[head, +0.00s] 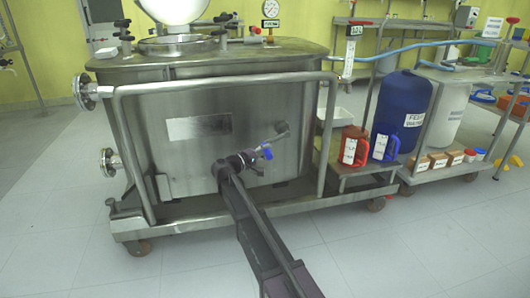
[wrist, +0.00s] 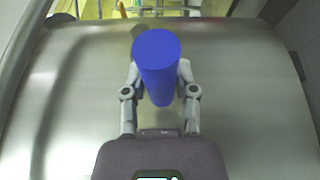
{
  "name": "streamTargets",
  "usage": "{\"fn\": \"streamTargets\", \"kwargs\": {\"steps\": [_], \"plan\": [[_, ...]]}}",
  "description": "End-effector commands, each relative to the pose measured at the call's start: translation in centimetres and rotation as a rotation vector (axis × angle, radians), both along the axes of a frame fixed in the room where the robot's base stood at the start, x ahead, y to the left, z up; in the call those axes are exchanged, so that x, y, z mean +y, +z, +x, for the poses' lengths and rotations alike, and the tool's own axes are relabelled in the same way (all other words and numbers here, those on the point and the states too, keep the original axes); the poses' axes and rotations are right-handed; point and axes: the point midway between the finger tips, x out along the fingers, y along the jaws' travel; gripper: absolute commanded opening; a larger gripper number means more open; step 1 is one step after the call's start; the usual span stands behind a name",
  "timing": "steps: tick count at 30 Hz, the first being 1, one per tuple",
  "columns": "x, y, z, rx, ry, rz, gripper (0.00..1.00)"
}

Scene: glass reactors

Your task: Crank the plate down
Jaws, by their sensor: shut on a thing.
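A steel vessel (head: 190,100) on a wheeled frame fills the left and middle of the head view. My gripper (head: 250,157) is at this handle, with my arm reaching up from the bottom edge. In the wrist view, the fingers of my gripper (wrist: 158,75) are shut on the blue handle (wrist: 157,58), one on each side. The vessel's curved steel wall lies behind it. The plate is not clearly identifiable, and the handle's attachment is hidden.
A steel rail (head: 225,86) runs across the vessel's front above my gripper. To the right stand a red jug (head: 354,147), a blue jug (head: 385,147) and a large blue drum (head: 400,108). The floor (head: 400,250) in front is clear.

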Motion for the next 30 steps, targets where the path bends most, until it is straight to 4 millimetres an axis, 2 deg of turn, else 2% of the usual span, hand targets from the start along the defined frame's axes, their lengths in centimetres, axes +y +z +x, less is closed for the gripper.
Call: {"fn": "streamTargets", "kwargs": {"steps": [11, 12, 14, 15, 30], "plan": [[-0.06, -0.08, -0.17, 0.000, -0.003, 0.002, 0.00], [-0.06, -0.08, -0.17, 0.000, -0.003, 0.002, 0.49], [-0.04, -0.07, -0.16, 0.000, -0.003, 0.002, 0.67], [-0.02, -0.07, -0.15, 0.000, -0.002, 0.002, 0.72], [0.14, 0.18, -0.07, 0.001, 0.001, 0.001, 0.72]]}}
